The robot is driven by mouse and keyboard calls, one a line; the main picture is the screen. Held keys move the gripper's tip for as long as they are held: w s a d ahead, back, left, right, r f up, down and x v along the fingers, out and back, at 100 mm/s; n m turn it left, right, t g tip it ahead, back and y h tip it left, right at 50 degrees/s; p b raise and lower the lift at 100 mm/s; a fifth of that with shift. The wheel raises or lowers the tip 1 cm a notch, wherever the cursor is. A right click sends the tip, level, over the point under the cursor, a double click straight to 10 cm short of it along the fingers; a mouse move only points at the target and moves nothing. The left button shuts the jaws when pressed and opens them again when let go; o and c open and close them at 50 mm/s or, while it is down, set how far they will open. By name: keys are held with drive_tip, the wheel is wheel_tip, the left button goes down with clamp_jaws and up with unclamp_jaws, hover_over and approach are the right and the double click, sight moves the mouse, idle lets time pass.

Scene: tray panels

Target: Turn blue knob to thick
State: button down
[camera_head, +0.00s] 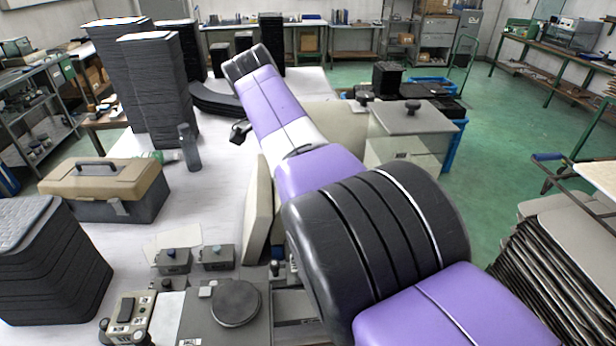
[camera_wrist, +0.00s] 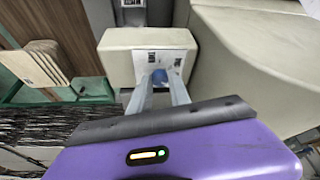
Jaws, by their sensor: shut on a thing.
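In the wrist view, the blue knob (camera_wrist: 160,75) sits on a white panel (camera_wrist: 170,64) on the face of a beige box (camera_wrist: 118,62). Small dark marks show on the panel to the left and right above the knob; I cannot read them. My gripper (camera_wrist: 160,83) has its two pale fingers on either side of the knob, shut on it. The fingertips cover part of the knob, and I cannot tell which way it points. In the head view, my arm crosses the middle and my fingers do not show clearly.
In the head view, two small grey boxes with knobs (camera_head: 172,262) (camera_head: 217,258) stand on the white table. A toolbox (camera_head: 105,190) and tall dark stacks (camera_head: 155,90) stand at the left.

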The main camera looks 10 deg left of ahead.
idle(0.6)
drive_tip(key=c, duration=1.2)
unclamp_jaws()
drive_tip(key=shift+a+r, duration=0.2)
drive_tip(key=shift+r, duration=0.3)
drive_tip(key=p+v, duration=0.4)
drive_tip(key=v, duration=0.2)
drive_tip(key=shift+s+r+p, duration=0.2)
drive_tip(key=shift+r+p, duration=0.1)
drive_tip(key=shift+p, duration=0.1)
drive_tip(key=shift+a, duration=0.15)
